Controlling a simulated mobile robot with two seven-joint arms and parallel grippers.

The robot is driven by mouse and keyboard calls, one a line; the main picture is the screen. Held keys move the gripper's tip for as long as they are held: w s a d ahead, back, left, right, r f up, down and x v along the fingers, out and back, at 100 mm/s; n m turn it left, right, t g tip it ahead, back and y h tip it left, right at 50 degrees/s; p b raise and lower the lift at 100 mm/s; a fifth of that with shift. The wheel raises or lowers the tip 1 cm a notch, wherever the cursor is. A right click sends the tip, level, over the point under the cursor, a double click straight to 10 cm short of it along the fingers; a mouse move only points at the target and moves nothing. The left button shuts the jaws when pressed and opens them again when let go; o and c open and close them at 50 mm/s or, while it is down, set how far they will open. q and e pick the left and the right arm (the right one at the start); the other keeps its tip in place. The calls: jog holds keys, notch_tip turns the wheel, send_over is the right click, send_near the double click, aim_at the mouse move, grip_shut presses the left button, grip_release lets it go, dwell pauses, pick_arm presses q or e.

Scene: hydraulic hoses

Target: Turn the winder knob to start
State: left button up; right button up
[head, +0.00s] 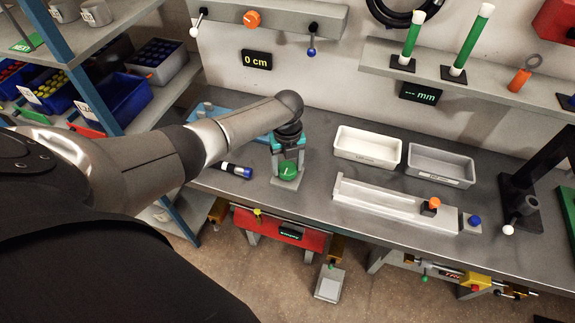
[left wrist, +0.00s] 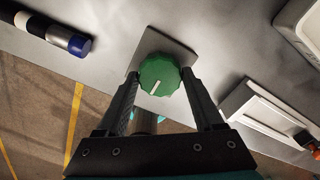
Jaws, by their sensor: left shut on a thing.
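The green knob (head: 288,172) has a white pointer line and sits on a small grey plate near the front edge of the bench. It also shows in the left wrist view (left wrist: 160,75), with the white line running at a slant toward the lower left. My left gripper (head: 288,163) reaches down over the knob from above. Its two fingers are on either side of the knob and shut on it. The left wrist view shows the fingers (left wrist: 161,84) flanking the knob. My right gripper is not in view.
A black and blue cylinder (head: 236,170) lies left of the knob. A white bin (head: 367,148), a grey bin (head: 441,166) and a long tray fixture (head: 388,203) stand to the right. A wall display (head: 257,60) reads 0 cm, below an orange knob (head: 252,19) and levers.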

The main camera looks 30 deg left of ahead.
aim_at(288, 168)
pick_arm(q)
jog(key=shift+r, duration=0.1)
dwell(0.3)
jog(key=o, duration=1.4)
jog(key=shift+r, duration=0.5)
notch_tip(288, 168, up, 14)
jog(key=shift+r+p, duration=0.1)
jog(key=shift+p, duration=0.65)
